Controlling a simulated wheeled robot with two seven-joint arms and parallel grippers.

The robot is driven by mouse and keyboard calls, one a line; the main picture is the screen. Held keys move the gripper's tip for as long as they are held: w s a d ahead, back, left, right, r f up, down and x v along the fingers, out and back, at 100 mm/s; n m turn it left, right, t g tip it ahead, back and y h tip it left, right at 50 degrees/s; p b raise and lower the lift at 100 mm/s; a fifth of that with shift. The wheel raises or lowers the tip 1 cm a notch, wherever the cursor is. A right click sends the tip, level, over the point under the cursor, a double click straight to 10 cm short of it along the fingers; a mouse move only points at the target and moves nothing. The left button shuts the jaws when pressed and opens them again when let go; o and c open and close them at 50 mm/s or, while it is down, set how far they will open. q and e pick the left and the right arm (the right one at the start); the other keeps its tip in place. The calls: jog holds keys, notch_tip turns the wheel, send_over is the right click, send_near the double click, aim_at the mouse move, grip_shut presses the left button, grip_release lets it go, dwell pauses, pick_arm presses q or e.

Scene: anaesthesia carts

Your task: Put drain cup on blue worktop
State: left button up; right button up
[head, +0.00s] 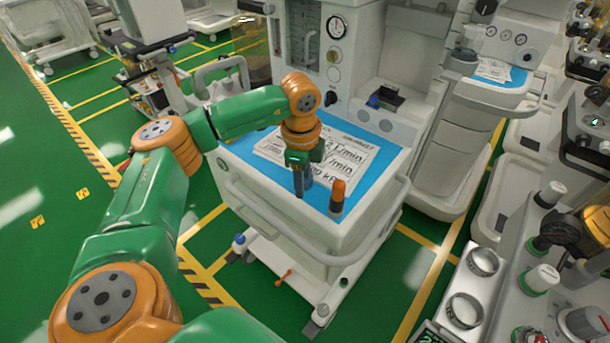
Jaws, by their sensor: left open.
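The blue worktop (383,178) covers the top of the white cart in the middle, with a printed paper sheet lying on it. A small upright cylinder with an orange top and dark lower part (337,196) stands at its front right edge. It may be the drain cup, but I cannot tell for sure. My left gripper (301,188) points down over the front part of the worktop, just left of this cylinder and apart from it. It is open, and I see nothing held between its fingers. My right gripper is out of view.
The cart's white front rail (374,246) curves below the worktop. A small white and blue item (239,242) sits low at the cart's left. A machine with a blue shelf (490,84) stands at the right. Crowded equipment fills the right edge; green floor is clear at far left.

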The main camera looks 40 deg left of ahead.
pick_arm(q)
jog(key=shift+s+r, duration=0.1)
grip_shut()
